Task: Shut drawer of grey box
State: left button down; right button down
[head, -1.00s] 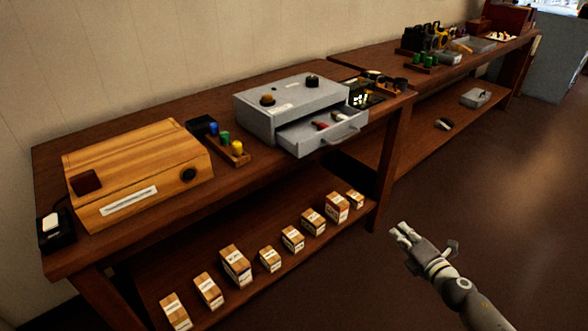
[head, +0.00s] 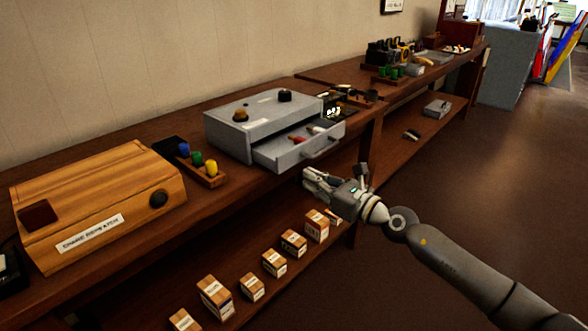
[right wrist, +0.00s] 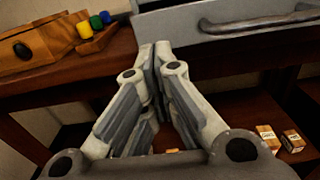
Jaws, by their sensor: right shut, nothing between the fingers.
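The grey box (head: 226,134) stands on the upper bench shelf. Its drawer (head: 272,154) is pulled out toward the front, with red and white items inside. The drawer front and its handle also show at the top of the right wrist view (right wrist: 232,24). My right gripper (head: 306,176) is shut and empty. It is in front of and below the drawer front, apart from it. In the right wrist view its fingertips (right wrist: 155,50) meet just below the drawer front's left part. My left gripper is not in view.
A wooden box (head: 100,195) stands left of the grey box, with a wooden tray of coloured pegs (head: 204,170) between them. Small cartons (head: 293,243) stand on the lower shelf. The bench edge is close to my right gripper. The floor at right is clear.

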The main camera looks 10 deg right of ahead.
aim_at(286, 167)
jog(key=x, duration=0.4)
jog(key=shift+w+a, duration=0.25)
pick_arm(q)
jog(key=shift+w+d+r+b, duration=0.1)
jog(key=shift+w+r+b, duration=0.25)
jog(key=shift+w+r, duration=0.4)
pick_arm(e)
jog(key=shift+w+a, duration=0.4)
jog(key=shift+w, duration=0.15)
